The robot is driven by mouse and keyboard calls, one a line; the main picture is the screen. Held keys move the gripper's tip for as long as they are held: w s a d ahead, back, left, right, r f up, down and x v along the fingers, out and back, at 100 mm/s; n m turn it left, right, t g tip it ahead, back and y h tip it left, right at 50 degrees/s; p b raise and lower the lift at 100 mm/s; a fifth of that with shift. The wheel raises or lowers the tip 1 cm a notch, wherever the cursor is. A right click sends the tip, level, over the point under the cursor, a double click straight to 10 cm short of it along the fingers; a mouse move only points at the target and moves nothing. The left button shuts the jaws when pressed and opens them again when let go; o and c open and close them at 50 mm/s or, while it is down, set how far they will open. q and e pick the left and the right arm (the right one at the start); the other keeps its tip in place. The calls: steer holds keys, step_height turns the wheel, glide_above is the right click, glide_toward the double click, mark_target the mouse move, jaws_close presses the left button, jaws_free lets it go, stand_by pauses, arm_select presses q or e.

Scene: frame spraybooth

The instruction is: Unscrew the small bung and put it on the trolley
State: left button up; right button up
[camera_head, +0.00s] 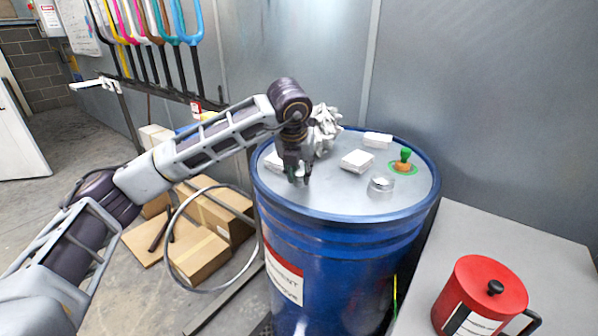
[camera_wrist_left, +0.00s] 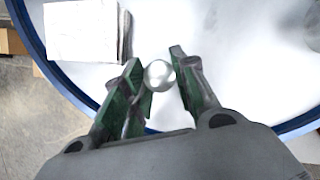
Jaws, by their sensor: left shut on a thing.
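The small bung (camera_wrist_left: 160,75) is a shiny silver round cap at the lid of the blue drum (camera_head: 330,250). In the left wrist view it sits between the green-padded fingers of my left gripper (camera_wrist_left: 160,80), which is shut on it. In the head view my left gripper (camera_head: 296,178) points down at the left part of the drum lid and hides the bung. I cannot tell whether the bung is still in its hole. A larger silver bung (camera_head: 381,186) is on the lid to the right. The grey trolley top (camera_head: 545,245) is right of the drum. My right gripper is not in view.
White boxes (camera_head: 357,161) and crumpled cloth (camera_head: 326,122) lie on the lid. A green and orange fitting (camera_head: 403,162) stands at its right. A red can (camera_head: 478,292) stands on the trolley; the top behind it is clear. Cardboard boxes (camera_head: 200,255) lie on the floor.

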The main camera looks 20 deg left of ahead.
arm_select(q)
steer(key=shift+s+d+f, duration=0.15)
steer(key=shift+d, duration=0.1)
steer(key=shift+d+n+y, duration=0.1)
steer(key=shift+n+y, duration=0.7)
steer(key=shift+n, duration=1.4)
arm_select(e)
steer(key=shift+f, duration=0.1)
arm_select(q)
steer(key=shift+n+g, duration=0.3)
steer(key=n+y, duration=0.1)
steer(key=n, duration=0.2)
steer(key=shift+g, duration=0.3)
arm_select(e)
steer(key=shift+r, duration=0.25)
arm_select(q)
steer(key=shift+n+p, duration=0.6)
steer(key=shift+p, duration=0.35)
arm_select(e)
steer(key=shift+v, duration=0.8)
arm_select(q)
steer(key=shift+r+y, duration=0.2)
steer(key=shift+y, duration=0.1)
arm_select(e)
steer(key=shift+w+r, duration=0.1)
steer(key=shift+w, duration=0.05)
